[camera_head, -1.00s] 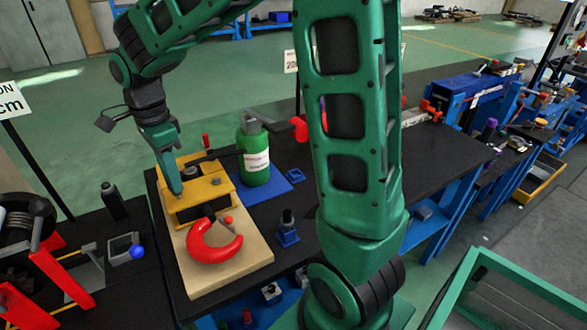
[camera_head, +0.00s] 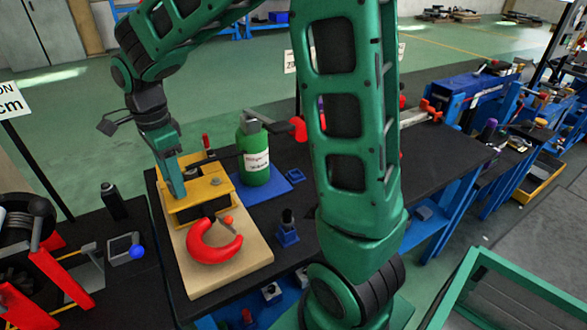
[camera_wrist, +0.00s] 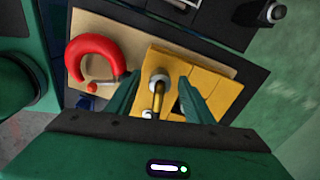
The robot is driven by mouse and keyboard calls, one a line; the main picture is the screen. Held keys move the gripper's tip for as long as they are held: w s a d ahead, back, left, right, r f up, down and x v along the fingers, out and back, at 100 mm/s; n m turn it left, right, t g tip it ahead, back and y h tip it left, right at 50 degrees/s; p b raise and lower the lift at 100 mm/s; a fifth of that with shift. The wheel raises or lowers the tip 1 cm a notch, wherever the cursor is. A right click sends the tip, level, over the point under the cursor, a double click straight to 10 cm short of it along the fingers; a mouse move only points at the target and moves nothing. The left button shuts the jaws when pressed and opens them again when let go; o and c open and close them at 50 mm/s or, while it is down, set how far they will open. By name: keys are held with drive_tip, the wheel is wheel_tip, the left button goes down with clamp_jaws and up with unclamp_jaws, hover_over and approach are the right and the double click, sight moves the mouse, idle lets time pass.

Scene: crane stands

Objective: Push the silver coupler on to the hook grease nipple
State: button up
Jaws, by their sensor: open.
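The red hook (camera_head: 214,246) lies in front of the yellow block (camera_head: 207,207) on a pale board. Both also show in the wrist view, the hook (camera_wrist: 74,57) left of the block (camera_wrist: 204,72). My gripper (camera_head: 177,190) is over the block's left part, pointing down. In the wrist view my gripper (camera_wrist: 159,105) has its two green fingers apart. I cannot tell whether this is the silver coupler or the grease nipple. The nipple is not clearly identifiable.
A green labelled bottle (camera_head: 255,158) stands on a blue mat (camera_head: 278,188) right of the block. A small dark fitting on a blue base (camera_head: 288,235) stands nearer. My arm crosses the middle of the head view. The black tabletop (camera_head: 400,160) has clear room at right.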

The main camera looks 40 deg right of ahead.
drive_tip(key=shift+r, duration=2.5)
wheel_tip(320, 180, up, 11)
drive_tip(key=shift+f, duration=0.15)
